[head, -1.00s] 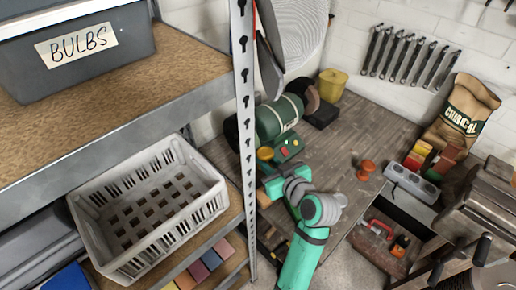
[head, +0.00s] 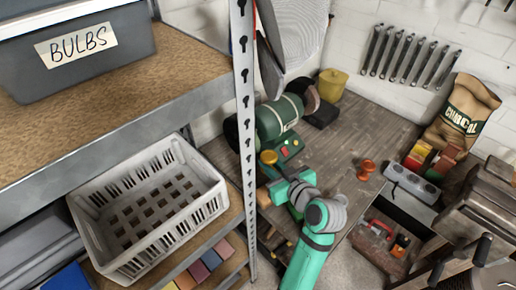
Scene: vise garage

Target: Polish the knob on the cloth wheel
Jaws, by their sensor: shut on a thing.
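A green bench polisher (head: 278,118) stands at the back of the workbench. The knob appears apart from the right wheel.
An orange-red spool-like object (head: 366,168) stands on the workbench (head: 385,135), right of my arm. The perforated shelf post (head: 246,120) and white crate (head: 150,205) are close on the left. The bench's middle is mostly clear.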

